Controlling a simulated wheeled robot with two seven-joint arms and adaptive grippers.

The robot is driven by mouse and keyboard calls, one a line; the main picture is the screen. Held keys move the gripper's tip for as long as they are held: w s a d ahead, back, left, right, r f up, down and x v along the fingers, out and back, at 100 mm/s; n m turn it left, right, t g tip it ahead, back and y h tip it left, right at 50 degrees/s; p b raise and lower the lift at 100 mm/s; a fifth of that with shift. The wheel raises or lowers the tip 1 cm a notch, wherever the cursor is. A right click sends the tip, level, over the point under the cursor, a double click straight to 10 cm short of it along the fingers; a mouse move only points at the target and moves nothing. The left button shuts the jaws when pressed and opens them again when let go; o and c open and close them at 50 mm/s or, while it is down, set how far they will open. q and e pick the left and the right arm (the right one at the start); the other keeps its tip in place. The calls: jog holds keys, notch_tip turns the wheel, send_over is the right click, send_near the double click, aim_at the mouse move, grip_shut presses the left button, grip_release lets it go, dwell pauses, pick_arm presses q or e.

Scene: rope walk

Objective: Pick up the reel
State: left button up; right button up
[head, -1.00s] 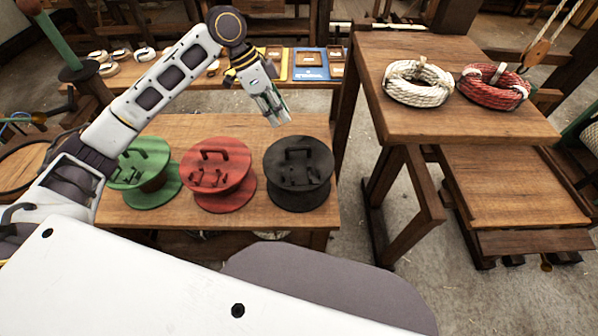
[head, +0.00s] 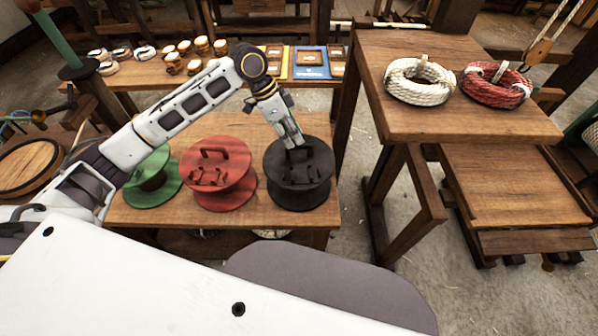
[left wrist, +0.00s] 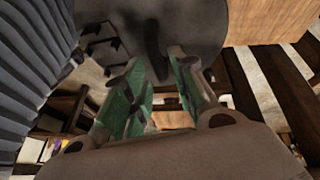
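Three reels stand in a row on a low wooden table (head: 235,226): a green reel (head: 150,190), a red reel (head: 215,175) and a black reel (head: 300,175). Each has a handle on its top; my left arm partly hides the green one. My left gripper (head: 293,145) points down at the black reel's handle. In the left wrist view, my gripper's green-padded fingers (left wrist: 157,68) are apart, with the dark handle (left wrist: 153,42) near or between their tips. The black reel (left wrist: 195,25) fills the top of that view. I cannot tell whether the fingers touch it. My right gripper is not in view.
A taller table at right (head: 460,120) carries a white rope coil (head: 420,88) and a red rope coil (head: 495,92). Open floor lies between the tables.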

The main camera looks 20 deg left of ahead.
aim_at(299, 147)
pick_arm(q)
jog(key=shift+x, duration=2.65)
jog(key=shift+s+a, duration=0.1)
jog(key=shift+s, duration=0.05)
grip_shut()
